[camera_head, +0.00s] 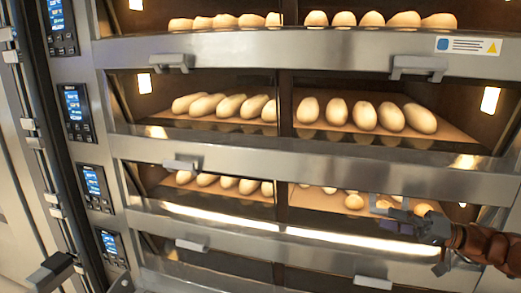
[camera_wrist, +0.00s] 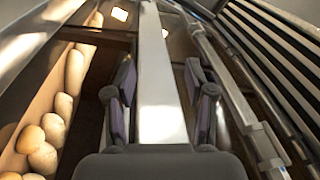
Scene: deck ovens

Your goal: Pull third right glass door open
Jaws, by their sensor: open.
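The third right glass door (camera_head: 325,203) is in the third deck from the top in the head view, with loaves behind its glass. It looks shut. My gripper (camera_head: 397,210) is in front of its right part, by the steel strip along its top. My gripper and arm hide most of the handle there. In the wrist view my gripper (camera_wrist: 160,110) is open, its dark fingers on either side of a pale metal bar (camera_wrist: 162,70). There is a gap at both sides, and I cannot tell whether the bar is the handle.
Other handles show above right (camera_head: 418,66), at the left of the third deck (camera_head: 181,164) and below (camera_head: 373,282). Control panels (camera_head: 76,112) line the left side. Loaves (camera_wrist: 52,125) show left in the wrist view, and a slatted grille (camera_wrist: 275,55) right.

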